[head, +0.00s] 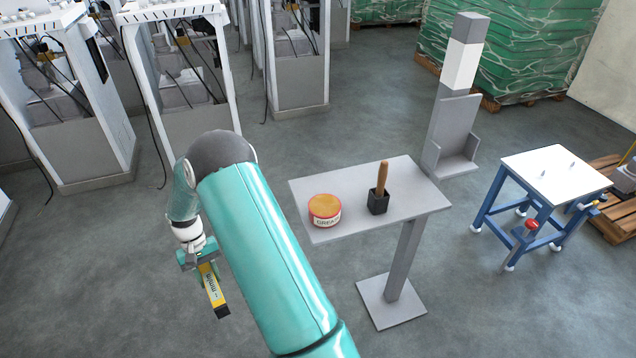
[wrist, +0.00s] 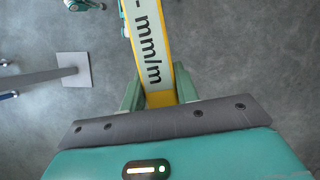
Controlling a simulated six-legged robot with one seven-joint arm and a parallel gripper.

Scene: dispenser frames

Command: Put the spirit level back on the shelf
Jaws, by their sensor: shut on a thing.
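The spirit level (head: 214,291) is yellow and black with a pale printed face. My gripper (head: 197,258) is shut on it at the left of the head view, and it hangs tilted over open floor. In the wrist view the level (wrist: 148,45) runs up and away between the green fingers of my gripper (wrist: 158,92), with "mm/m" readable on it. A grey pedestal shelf (head: 420,196) stands to the right of my arm, apart from the level. Part of the level is hidden by the gripper.
A red-and-yellow grease tin (head: 325,211) and a black holder with a wooden handle (head: 378,200) stand on the shelf's left and middle. Its right end is bare. A grey post (head: 455,100) stands behind. A blue-legged white table (head: 555,177) is at right.

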